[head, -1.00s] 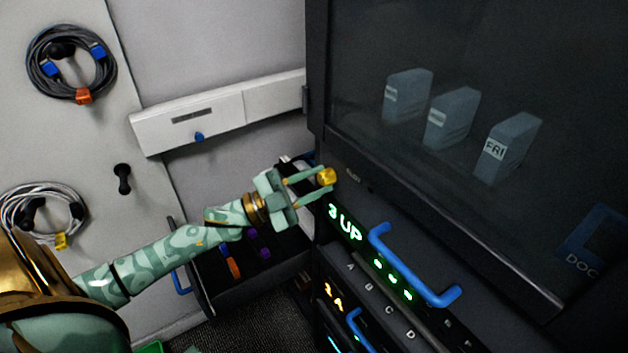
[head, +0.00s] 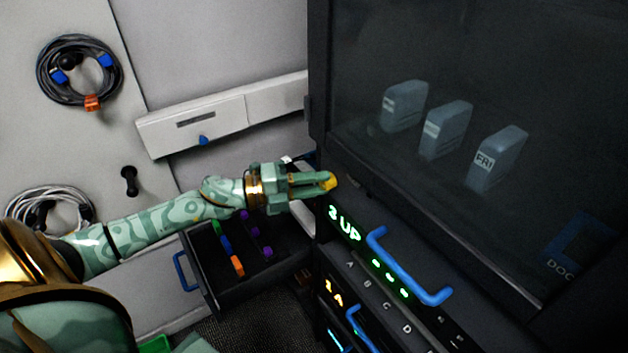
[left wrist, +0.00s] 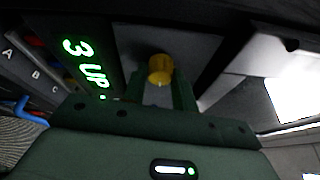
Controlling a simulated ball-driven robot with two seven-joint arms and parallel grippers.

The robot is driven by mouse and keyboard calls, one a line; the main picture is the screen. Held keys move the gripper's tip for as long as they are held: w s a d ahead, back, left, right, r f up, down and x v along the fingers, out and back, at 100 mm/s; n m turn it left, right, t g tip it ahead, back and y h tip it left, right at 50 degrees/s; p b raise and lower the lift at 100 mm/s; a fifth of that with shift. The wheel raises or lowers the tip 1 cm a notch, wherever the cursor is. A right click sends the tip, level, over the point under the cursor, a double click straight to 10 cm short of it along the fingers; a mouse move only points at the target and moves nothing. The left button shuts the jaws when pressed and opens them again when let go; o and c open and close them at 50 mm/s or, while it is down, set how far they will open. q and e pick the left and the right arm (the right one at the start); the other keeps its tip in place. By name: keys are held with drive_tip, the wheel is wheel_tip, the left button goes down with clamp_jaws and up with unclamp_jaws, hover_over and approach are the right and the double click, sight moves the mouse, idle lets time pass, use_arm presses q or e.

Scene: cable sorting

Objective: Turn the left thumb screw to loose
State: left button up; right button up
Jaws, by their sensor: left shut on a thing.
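The yellow left thumb screw (head: 331,181) sits on the dark rack front, just above and left of the green "3 UP" display. My left gripper (head: 322,182) is shut on it, with its fingers reaching in from the left and hiding part of the knob. In the left wrist view the yellow thumb screw (left wrist: 160,68) shows between the two dark green fingers (left wrist: 160,90), against the dark panel beside the "3 UP" display. My right gripper is in neither view.
A blue handle (head: 410,270) sticks out of the rack right of the screw. A dark glass door (head: 430,180) is above it. An open drawer (head: 215,305) with coloured pieces lies below my left arm. Coiled cables (head: 45,90) hang on the left wall.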

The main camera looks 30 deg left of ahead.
use_arm(q)
drive_tip(key=shift+m, duration=0.5)
drive_tip(key=o, duration=1)
drive_tip(key=shift+c, duration=0.2)
drive_tip(key=shift+y, duration=0.3)
drive_tip(key=p+v, duration=0.1)
drive_tip(key=v, duration=1.5)
drive_tip(key=shift+a, duration=0.2)
drive_tip(key=shift+r, duration=0.1)
